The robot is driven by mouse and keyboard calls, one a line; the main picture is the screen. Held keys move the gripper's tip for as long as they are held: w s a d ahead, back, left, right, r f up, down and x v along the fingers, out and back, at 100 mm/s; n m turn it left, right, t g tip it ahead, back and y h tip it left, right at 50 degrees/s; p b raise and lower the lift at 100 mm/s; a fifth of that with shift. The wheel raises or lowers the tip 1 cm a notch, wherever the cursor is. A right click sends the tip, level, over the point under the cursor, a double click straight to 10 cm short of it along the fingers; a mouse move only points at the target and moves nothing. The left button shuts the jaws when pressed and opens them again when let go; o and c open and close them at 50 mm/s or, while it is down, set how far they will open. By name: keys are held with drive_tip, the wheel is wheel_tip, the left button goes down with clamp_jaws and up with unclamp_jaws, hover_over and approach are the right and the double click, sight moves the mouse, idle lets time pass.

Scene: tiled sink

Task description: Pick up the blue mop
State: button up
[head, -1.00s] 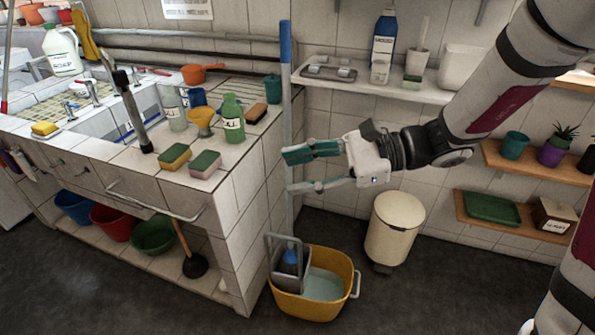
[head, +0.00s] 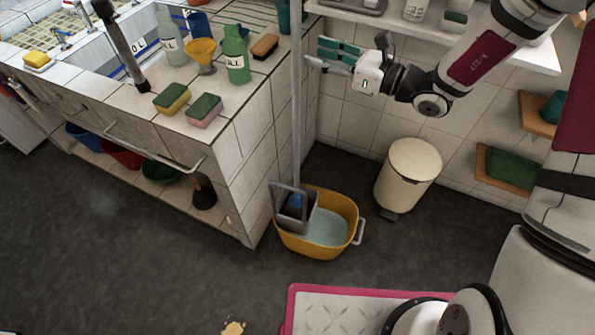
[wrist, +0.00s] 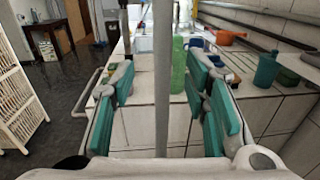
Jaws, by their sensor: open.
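The blue mop (head: 296,120) stands nearly upright, its long grey pole rising from the yellow bucket (head: 347,240) out of the top of the head view. Its blue lower part shows at the grey wringer; its head is hidden. My gripper (head: 316,54) is open and empty, close to the right of the pole, high above the bucket, with its fingers pointing left. In the wrist view, the mop pole (wrist: 163,60) runs vertically through the gap between the open fingers of my gripper (wrist: 161,82). Neither finger clearly touches it.
The tiled sink counter (head: 240,120) stands left of the mop, with a green bottle (head: 236,55) and sponges (head: 204,110) near its edge. A cream bin (head: 408,172) stands right of the bucket. A wall shelf (head: 480,48) is behind my arm.

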sight(296, 47)
drive_tip(key=shift+w+f+x, duration=0.1)
drive_tip(key=shift+x, duration=1.65)
drive_tip(key=shift+w+f+x, duration=0.1)
drive_tip(key=shift+w+x, duration=0.05)
drive_tip(key=shift+x, duration=1.6)
drive_tip(key=shift+d, duration=0.2)
clamp_jaws()
